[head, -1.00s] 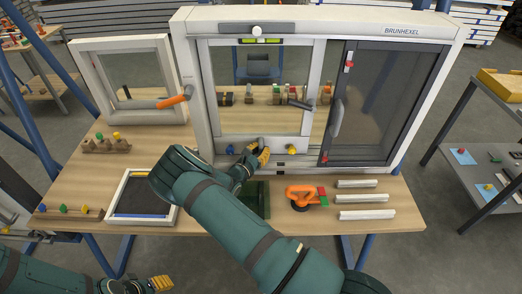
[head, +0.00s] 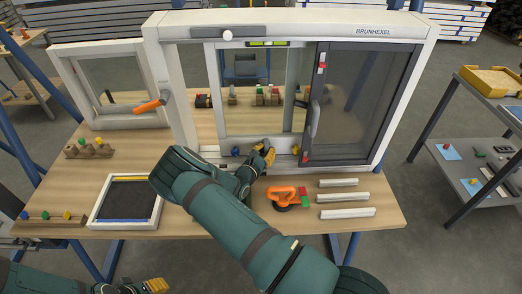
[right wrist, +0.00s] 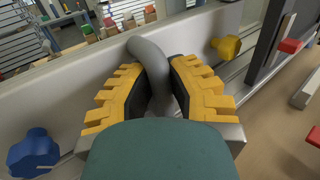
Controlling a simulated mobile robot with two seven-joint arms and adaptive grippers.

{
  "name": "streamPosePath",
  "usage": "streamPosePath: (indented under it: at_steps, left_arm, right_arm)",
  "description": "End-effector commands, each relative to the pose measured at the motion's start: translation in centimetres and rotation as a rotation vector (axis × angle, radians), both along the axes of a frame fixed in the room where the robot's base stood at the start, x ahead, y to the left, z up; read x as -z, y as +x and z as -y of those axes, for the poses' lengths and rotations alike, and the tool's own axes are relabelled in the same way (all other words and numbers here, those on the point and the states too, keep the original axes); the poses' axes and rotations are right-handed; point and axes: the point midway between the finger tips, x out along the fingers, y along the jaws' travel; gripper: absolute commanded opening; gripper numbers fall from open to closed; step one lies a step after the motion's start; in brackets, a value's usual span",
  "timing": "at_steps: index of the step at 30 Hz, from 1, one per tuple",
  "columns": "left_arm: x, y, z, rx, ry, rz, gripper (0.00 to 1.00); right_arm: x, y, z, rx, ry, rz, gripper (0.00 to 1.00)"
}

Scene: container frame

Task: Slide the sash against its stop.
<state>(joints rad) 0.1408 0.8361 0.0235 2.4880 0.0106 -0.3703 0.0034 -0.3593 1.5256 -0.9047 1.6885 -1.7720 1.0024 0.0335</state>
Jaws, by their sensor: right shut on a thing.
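A pale sliding sash (head: 212,95) with a clear pane stands in the large white window frame (head: 168,85), left of a dark-framed panel (head: 360,100). A bare gap shows between the sash and the left post. My right gripper (head: 264,153) is shut on the grey curved handle (right wrist: 150,62) on the sash's bottom rail. A blue knob (right wrist: 33,152) and a yellow knob (right wrist: 226,47) flank the handle. Red pieces (head: 305,158) sit at the dark panel's left edge; contact with the sash cannot be told. My left gripper (head: 152,286) is low at left, jaws unclear.
An orange suction lifter (head: 283,195) and several white strips (head: 345,198) lie on the bench right of my right arm. A small framed pane (head: 125,202) lies to the left. A small window with an orange handle (head: 150,105) stands behind it.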

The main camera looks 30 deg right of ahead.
Motion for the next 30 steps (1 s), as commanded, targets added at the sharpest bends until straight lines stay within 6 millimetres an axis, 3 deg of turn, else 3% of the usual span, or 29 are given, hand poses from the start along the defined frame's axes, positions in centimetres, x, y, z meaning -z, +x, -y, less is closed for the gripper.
streamPosePath:
  at_steps: [5, 6, 7, 20, 30]
  left_arm:
    - [0.0, 0.0, 0.0, 0.0, 0.0, 0.0, 0.47]
    - [0.0, 0.0, 0.0, 0.0, 0.0, -0.001, 0.47]
    - [0.0, 0.0, 0.0, 0.0, 0.0, 0.0, 0.47]
    - [0.0, 0.0, 0.0, 0.0, 0.0, -0.001, 0.47]
    - [0.0, 0.0, 0.0, 0.0, 0.0, 0.0, 0.47]
  right_arm:
    - [0.1, 0.0, 0.0, 0.0, 0.0, -0.001, 0.0]
    - [0.1, 0.0, 0.0, 0.0, 0.0, -0.001, 0.24]
    - [0.1, 0.0, -0.1, 0.0, 0.0, -0.001, 0.33]
    - [0.1, -0.2, -0.8, -0.003, 0.0, -0.001, 0.33]
    - [0.0, -2.9, -6.7, -0.004, 0.0, -0.001, 0.33]
